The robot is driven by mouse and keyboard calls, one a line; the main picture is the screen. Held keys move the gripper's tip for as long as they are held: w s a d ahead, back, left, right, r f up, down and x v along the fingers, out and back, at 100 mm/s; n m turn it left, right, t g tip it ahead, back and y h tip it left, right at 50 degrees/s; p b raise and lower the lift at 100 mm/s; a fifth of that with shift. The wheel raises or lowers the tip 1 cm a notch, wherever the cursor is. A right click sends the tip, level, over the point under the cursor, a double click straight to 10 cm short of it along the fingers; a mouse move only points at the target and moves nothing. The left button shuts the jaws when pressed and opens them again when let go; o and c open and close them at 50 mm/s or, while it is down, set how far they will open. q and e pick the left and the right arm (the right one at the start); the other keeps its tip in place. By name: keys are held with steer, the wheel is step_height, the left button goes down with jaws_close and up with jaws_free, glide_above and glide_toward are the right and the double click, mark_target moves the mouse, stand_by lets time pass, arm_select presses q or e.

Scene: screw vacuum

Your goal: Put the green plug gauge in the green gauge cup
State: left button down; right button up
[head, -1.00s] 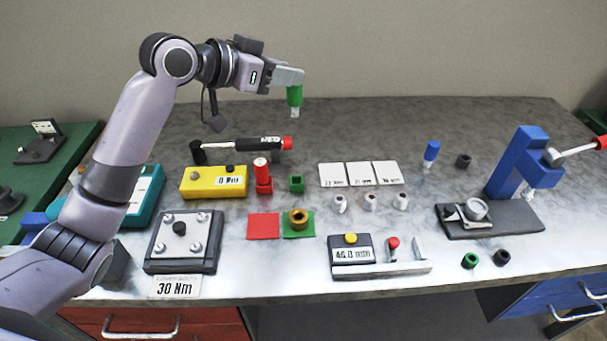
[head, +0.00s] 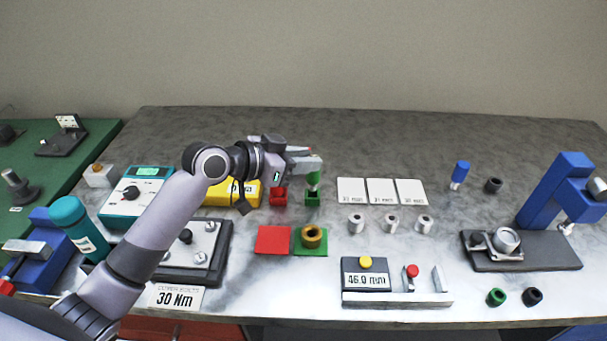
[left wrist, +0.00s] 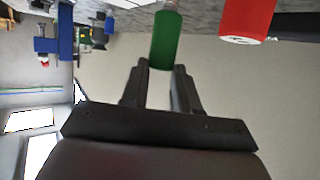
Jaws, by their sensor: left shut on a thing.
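The green plug gauge (head: 313,181) is upright in my left gripper (head: 314,165), right above the green gauge cup (head: 313,199). The plug's lower end is at the cup's mouth; I cannot tell whether it is inside or just above. In the left wrist view the green handle (left wrist: 166,40) is at the tips of the two fingers of the left gripper (left wrist: 162,68). The cup is not clearly seen there. My right gripper is not in view.
The red cup (head: 279,197) stands close left of the green cup, with a red plug (left wrist: 248,18) beside the green one. A green pad with a brass ring (head: 311,237) and a red pad (head: 273,240) lie in front. White cards (head: 381,191) lie to the right.

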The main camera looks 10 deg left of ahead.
mark_target(313, 175)
arm_select(q)
step_height(313, 175, down, 4)
steer(key=b, duration=0.2)
steer(key=shift+r+b, duration=0.2)
steer(key=shift+b, duration=0.15)
steer(key=shift+r, duration=0.1)
steer(key=c, duration=0.8)
jaws_free()
steer(key=shift+f, duration=0.2)
steer(key=shift+c, duration=0.2)
steer(key=shift+r, duration=0.1)
